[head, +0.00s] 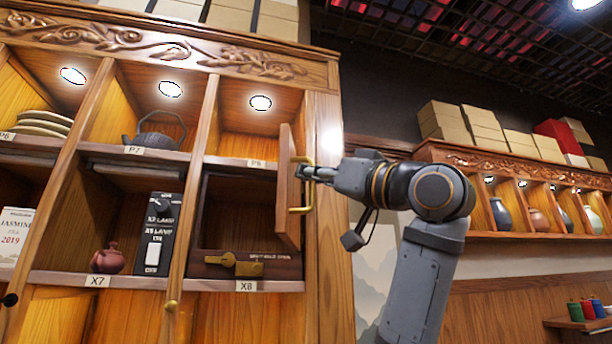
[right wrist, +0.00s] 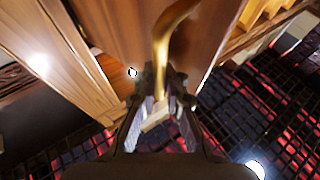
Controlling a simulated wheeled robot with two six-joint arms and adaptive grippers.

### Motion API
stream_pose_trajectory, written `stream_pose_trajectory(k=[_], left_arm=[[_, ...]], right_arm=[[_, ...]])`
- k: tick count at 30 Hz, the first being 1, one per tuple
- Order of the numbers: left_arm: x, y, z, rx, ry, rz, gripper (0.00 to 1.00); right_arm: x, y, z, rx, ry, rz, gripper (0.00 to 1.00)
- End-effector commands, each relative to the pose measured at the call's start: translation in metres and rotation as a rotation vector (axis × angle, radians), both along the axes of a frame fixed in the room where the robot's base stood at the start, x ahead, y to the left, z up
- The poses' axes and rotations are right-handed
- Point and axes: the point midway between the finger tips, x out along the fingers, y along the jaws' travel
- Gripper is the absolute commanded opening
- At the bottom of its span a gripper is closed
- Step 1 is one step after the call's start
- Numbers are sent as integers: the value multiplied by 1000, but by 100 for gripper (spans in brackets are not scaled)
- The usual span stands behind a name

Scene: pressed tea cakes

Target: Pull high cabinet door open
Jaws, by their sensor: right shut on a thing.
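A tall wooden cabinet (head: 326,130) with open compartments fills the left of the head view. Its small door (head: 287,190) stands swung out from the compartment above the X8 label, hinged side not clear. The door carries a brass handle (head: 308,209). My right gripper (head: 304,173) is shut on the handle near its upper part. In the right wrist view the brass handle (right wrist: 178,45) runs between the fingers of the right gripper (right wrist: 168,92), with the door panel (right wrist: 133,25) behind it. My left gripper is not in view.
The X8 compartment holds a brass-coloured item (head: 235,264) on a dark base. Next to it are a black box (head: 158,234) and a reddish teapot (head: 107,258). A teapot (head: 155,135) sits above. A wall shelf (head: 520,235) with vases stands at right.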

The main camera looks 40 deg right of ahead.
Motion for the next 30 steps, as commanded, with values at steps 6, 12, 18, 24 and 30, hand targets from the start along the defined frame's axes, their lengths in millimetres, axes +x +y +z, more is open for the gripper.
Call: stream_pose_trajectory(k=[6,12,18,24,30], left_arm=[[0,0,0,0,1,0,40],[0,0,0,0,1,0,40],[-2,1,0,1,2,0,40],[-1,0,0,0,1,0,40],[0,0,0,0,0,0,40]], right_arm=[[0,0,0,1,-1,0,0],[0,0,0,0,-1,0,20],[-2,0,0,0,-1,0,20],[-32,-5,-12,0,-5,-6,20],[-77,-10,-31,0,-5,-7,20]])
